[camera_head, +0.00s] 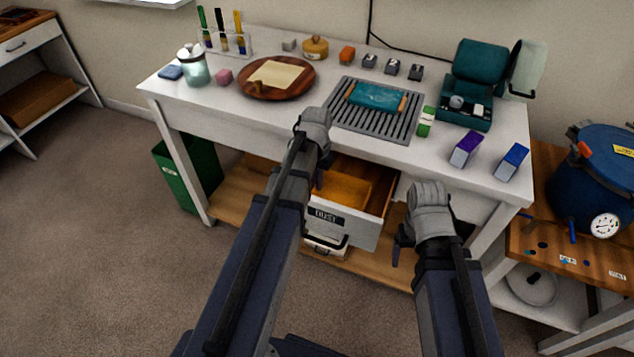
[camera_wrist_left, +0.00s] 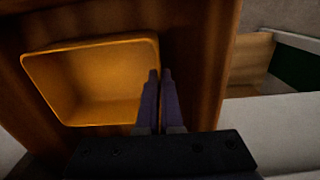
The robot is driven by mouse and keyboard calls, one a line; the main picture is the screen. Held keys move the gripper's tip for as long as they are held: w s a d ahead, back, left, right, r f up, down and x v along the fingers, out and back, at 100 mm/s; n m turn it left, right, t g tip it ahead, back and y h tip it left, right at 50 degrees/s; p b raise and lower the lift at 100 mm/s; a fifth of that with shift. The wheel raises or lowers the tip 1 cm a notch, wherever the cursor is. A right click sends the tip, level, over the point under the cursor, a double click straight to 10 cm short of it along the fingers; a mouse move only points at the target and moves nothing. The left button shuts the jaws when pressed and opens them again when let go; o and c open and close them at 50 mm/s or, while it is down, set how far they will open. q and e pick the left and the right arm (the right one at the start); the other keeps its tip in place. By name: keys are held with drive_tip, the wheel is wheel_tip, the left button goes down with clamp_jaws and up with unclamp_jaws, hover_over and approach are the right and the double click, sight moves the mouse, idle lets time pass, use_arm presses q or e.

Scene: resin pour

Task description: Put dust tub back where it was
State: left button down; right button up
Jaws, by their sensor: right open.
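The dust tub, a yellow-orange open tub (camera_head: 345,183), is inside the open drawer (camera_head: 350,232) under the workbench. In the left wrist view the tub (camera_wrist_left: 95,85) looks empty, with its near right wall running between the fingers. My left gripper (camera_head: 319,183) is at the tub's left end in the head view; its narrow-set fingers (camera_wrist_left: 160,95) are shut on that wall. The tub's underside is hidden, so I cannot tell whether it rests on the drawer floor. My right gripper (camera_head: 398,250) is open and empty, right of the drawer front.
The white workbench (camera_head: 210,103) above holds a round wooden board (camera_head: 250,90), a grey slatted mat (camera_head: 345,118), a teal case (camera_head: 480,75) and small boxes. A green bin (camera_head: 185,175) stands at left. A blue pot (camera_head: 590,185) stands on the right-hand cart.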

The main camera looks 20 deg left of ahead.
use_arm(q)
drive_tip(key=c, duration=1.1)
unclamp_jaws()
drive_tip(key=shift+r, duration=0.1)
wheel_tip(320, 180, up, 12)
drive_tip(key=p, duration=1.3)
drive_tip(key=s+d+m, duration=0.1)
drive_tip(key=s+d, duration=0.3)
drive_tip(key=d, duration=0.2)
drive_tip(key=s+d+m, duration=0.1)
drive_tip(key=s+d, duration=0.4)
drive_tip(key=d, duration=0.1)
drive_tip(key=s+d+m+y, duration=0.1)
drive_tip(key=s+d, duration=0.4)
drive_tip(key=shift+s+d, duration=0.25)
drive_tip(key=shift+d, duration=0.15)
